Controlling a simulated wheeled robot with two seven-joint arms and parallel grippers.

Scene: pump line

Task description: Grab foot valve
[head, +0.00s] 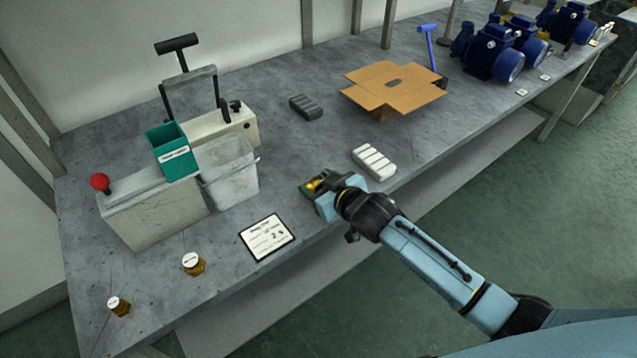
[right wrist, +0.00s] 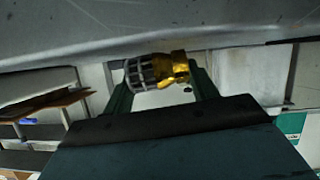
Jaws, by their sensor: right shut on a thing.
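The foot valve (right wrist: 158,72) shows in the right wrist view, with a brass body and a grey slotted strainer. It lies crosswise between the two dark green fingers of my right gripper (right wrist: 160,85), which is shut on it. In the head view my right gripper (head: 316,184) is at the front part of the grey bench, and a bit of the brass valve (head: 318,183) shows between the fingers. The rest of the valve is hidden there by the gripper. I cannot tell whether it touches the bench top. My left gripper is not in view.
On the bench (head: 310,140), a white ribbed block (head: 374,162) lies close by the gripper. A label card (head: 267,237), a grey bin (head: 230,172) and a green box (head: 172,152) are to the left. An open cardboard box (head: 394,88) and blue pumps (head: 492,55) stand farther back.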

